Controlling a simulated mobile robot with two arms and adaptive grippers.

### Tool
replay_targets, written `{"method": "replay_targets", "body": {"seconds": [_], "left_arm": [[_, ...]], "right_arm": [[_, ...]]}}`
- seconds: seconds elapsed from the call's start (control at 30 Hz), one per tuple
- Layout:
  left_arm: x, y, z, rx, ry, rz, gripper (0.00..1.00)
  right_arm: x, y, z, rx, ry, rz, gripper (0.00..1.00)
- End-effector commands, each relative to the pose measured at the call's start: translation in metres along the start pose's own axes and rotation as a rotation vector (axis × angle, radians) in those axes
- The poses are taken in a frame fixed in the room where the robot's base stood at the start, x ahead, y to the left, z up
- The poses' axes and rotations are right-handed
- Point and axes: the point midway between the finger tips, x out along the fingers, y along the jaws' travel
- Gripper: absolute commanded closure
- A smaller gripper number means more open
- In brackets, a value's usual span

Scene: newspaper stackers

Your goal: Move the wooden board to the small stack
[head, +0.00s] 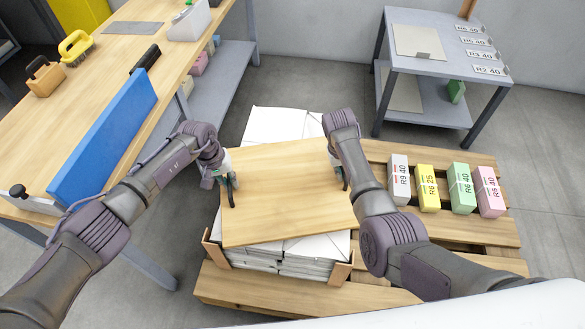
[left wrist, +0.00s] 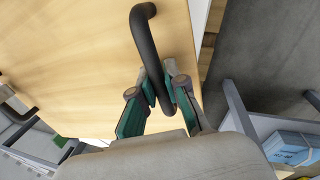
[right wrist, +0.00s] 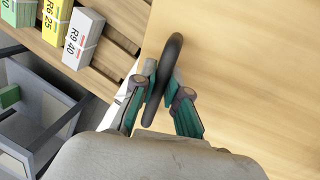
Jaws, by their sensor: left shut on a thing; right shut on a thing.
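The wooden board (head: 285,200) is a flat pale panel with a black handle near each side edge. It lies on or just above a stack of white paper (head: 290,262) at the front of the pallet; I cannot tell whether they touch. My left gripper (head: 229,182) is shut on the left handle (left wrist: 148,55), seen in the left wrist view. My right gripper (head: 345,178) is shut on the right handle (right wrist: 168,70), seen in the right wrist view. Another white stack (head: 272,124) shows behind the board, partly covered by it, so its height is unclear.
The wooden pallet (head: 480,232) carries several labelled bundles, including a white one (head: 398,180), at the right. Wooden corner pieces (head: 341,273) flank the front stack. A workbench (head: 90,100) with a blue panel (head: 105,140) stands left. A grey cart (head: 450,65) stands at the back right.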

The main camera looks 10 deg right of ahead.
Motion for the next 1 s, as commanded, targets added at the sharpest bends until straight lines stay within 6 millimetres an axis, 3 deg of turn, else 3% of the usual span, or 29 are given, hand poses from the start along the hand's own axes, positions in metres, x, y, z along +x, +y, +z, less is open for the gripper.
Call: {"method": "replay_targets", "body": {"seconds": [0.37,1.0], "left_arm": [[0.008,0.000,-0.001,0.001,0.003,0.004,1.00],[0.045,-0.007,-0.001,0.001,0.003,0.004,1.00]], "right_arm": [[0.008,-0.002,-0.002,0.000,0.004,0.000,1.00],[0.045,-0.009,-0.002,0.000,0.004,0.000,1.00]]}}
